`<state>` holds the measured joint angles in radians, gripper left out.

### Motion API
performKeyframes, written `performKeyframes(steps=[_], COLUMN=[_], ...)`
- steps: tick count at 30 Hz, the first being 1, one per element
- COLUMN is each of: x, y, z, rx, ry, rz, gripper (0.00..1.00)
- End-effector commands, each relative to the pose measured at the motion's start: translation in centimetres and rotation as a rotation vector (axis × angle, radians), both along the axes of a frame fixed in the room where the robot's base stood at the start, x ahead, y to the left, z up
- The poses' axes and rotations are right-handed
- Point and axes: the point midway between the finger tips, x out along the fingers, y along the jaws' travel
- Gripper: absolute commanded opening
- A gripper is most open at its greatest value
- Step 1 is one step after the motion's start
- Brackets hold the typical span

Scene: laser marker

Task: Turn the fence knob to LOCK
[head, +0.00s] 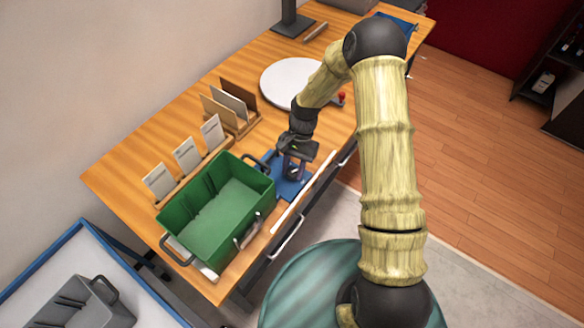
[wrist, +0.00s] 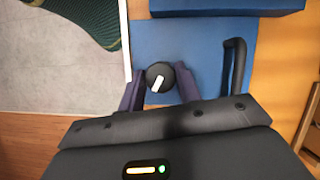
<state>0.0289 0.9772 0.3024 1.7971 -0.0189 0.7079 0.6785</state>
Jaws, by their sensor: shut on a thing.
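The fence knob (wrist: 160,77) is a round black knob with a white pointer bar, seen in the wrist view on a blue base plate (wrist: 180,40). The pointer slants, its lower end toward the left. My gripper (wrist: 160,90) has its two dark fingers on either side of the knob, shut on it. In the head view my gripper (head: 294,165) reaches down over the blue plate (head: 290,188) beside the green crate. The knob is hidden there by the gripper. No LOCK mark is readable in either view.
Card holders and a white round disc (head: 290,78) are behind. The table's front edge is close to the blue plate.

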Motion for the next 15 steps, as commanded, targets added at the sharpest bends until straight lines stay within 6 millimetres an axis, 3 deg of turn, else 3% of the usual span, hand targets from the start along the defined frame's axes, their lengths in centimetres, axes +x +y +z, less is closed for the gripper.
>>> performKeyframes(steps=[15], x=[0.46], y=[0.71], z=[0.23], rx=[0.004], ry=[-0.016], rz=[0.493], gripper=[0.11])
